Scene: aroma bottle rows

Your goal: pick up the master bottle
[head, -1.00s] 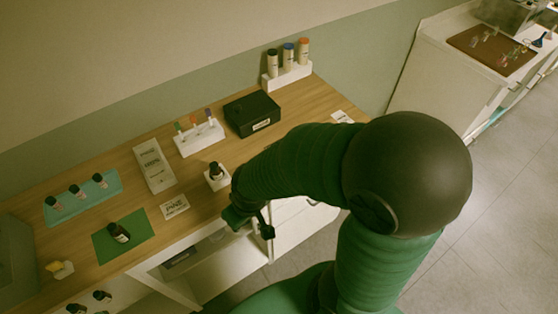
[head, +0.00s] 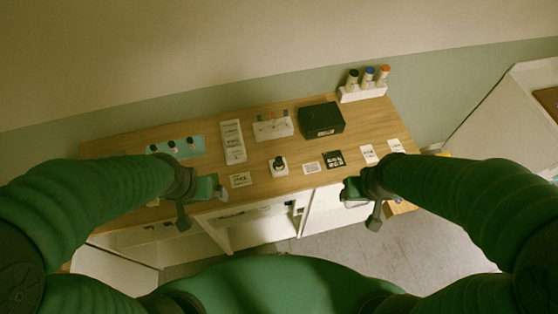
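A small dark bottle with a black cap (head: 279,161) stands upright in a white block holder (head: 280,171) near the front middle of the table. No readable label shows which bottle is the master bottle. Several small dark bottles (head: 172,146) stand on a teal mat (head: 197,141) at the left. My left gripper (head: 200,204) is at the table's front edge, left of the white holder, with its fingers apart and empty. My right gripper (head: 360,204) is at the front edge to the right, also open and empty. My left gripper and arm hide part of the table's left front.
A black box (head: 321,119) stands behind the holder, beside a white rack (head: 273,128) and a white tray (head: 233,142). A white stand with capped tubes (head: 362,92) is at the back right. Open shelves are below.

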